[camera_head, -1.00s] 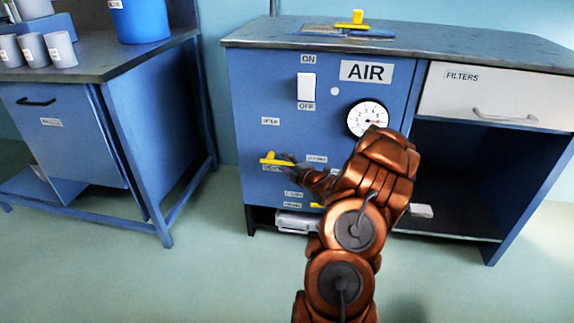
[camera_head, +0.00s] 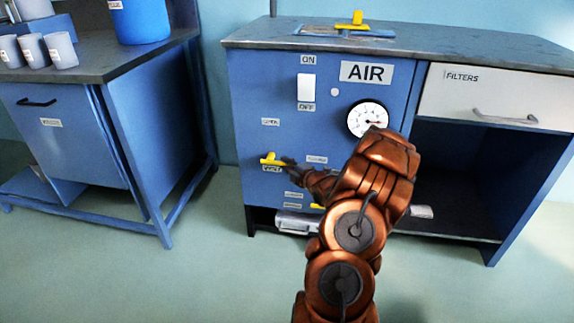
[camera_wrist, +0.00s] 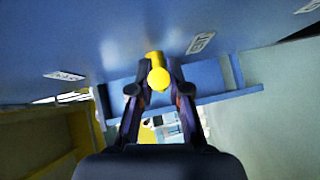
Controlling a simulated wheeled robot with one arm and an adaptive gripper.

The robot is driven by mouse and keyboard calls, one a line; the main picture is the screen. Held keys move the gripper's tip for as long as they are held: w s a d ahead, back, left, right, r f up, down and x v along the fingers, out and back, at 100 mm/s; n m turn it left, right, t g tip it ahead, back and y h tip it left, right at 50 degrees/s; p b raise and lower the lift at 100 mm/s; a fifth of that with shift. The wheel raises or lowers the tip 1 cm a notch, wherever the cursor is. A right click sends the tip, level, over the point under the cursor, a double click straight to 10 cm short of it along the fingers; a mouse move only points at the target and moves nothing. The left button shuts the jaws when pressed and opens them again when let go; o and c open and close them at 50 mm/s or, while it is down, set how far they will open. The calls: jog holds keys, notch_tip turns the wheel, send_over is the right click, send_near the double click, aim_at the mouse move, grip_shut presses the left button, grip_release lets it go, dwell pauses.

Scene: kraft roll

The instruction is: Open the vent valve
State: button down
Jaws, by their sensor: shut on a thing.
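In the wrist view the fingers of my gripper (camera_wrist: 160,91) close around the yellow handle (camera_wrist: 158,78), one on each side. The round end of the handle shows between the fingertips. The exact turn of the handle is hard to tell.
Above are a white ON/OFF switch (camera_head: 306,88) and a gauge (camera_head: 368,119). Another yellow handle (camera_head: 352,19) stands on the cabinet top. A FILTERS drawer (camera_head: 488,95) is at right over an open bay. A bench (camera_head: 100,70) with cups stands left; floor between is clear.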

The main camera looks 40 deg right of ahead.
jog(key=shift+r, duration=0.1)
jog(key=shift+w+a+r+n+g+b, duration=0.15)
jog(key=shift+r+n+g+b, duration=0.55)
jog(key=shift+r+n+g, duration=0.4)
jog(key=shift+w+a+r+n+g+h, duration=0.15)
jog(key=shift+r+n+g+h, duration=0.2)
jog(key=shift+g, duration=0.3)
jog(key=shift+w+r+n+g+h, duration=0.15)
jog(key=shift+r+n+g+h, duration=0.15)
jog(key=shift+g, duration=0.35)
jog(key=c, duration=1.1)
grip_release()
jog(key=shift+v, duration=6)
jog(key=shift+r+p, duration=0.15)
jog(key=shift+p, duration=0.15)
